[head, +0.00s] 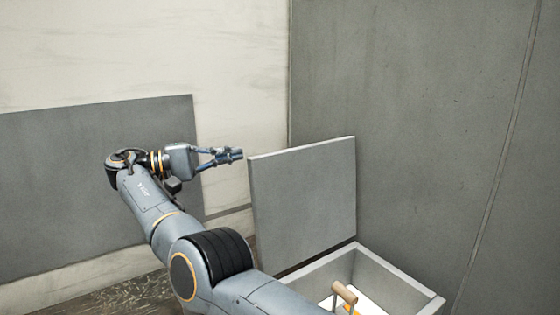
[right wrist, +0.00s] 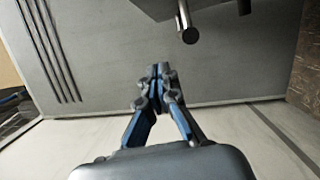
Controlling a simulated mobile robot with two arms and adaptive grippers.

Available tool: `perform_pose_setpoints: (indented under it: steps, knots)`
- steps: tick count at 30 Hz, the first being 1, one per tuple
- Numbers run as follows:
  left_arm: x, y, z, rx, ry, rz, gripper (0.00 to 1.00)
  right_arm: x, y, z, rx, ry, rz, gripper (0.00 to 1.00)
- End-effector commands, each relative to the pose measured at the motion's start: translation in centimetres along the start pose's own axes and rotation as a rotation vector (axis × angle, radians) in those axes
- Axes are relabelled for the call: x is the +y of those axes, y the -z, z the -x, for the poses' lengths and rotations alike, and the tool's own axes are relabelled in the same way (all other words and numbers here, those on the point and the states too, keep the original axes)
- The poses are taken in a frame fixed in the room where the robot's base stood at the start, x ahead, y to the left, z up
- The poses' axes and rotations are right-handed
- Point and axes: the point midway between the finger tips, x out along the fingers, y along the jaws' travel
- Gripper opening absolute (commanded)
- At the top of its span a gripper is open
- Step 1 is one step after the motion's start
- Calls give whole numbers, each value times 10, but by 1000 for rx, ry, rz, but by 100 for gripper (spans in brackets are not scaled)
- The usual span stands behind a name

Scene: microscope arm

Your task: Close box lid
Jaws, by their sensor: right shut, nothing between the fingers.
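The grey box (head: 405,287) stands at the lower right of the head view. Its flat grey lid (head: 305,205) is open and stands nearly upright at the box's left side. My right gripper (head: 238,155) is shut and empty, just left of the lid's upper left corner in the picture. A small gap shows between fingertips and lid edge; the distance in depth is unclear. In the right wrist view the closed blue fingers (right wrist: 160,72) point toward a grey surface, with nothing between them. My left gripper is out of view.
Inside the box lie a wooden-handled tool (head: 345,293) and something white and yellow. A tall grey wall panel (head: 420,120) rises behind the box. A lower grey panel (head: 60,190) stands at the left. A metal rod (right wrist: 187,25) shows in the right wrist view.

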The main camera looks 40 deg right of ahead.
Motion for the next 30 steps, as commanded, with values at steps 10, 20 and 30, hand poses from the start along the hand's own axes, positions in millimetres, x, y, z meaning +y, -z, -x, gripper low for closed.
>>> perform_pose_setpoints:
  steps: [10,20,30]
  knots:
    - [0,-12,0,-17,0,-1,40,-5,2,-14,2,4,-1,0]
    - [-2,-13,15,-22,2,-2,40,-2,0,-62,-4,2,0,0]
    - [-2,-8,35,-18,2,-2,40,-3,-16,-104,1,2,-1,0]
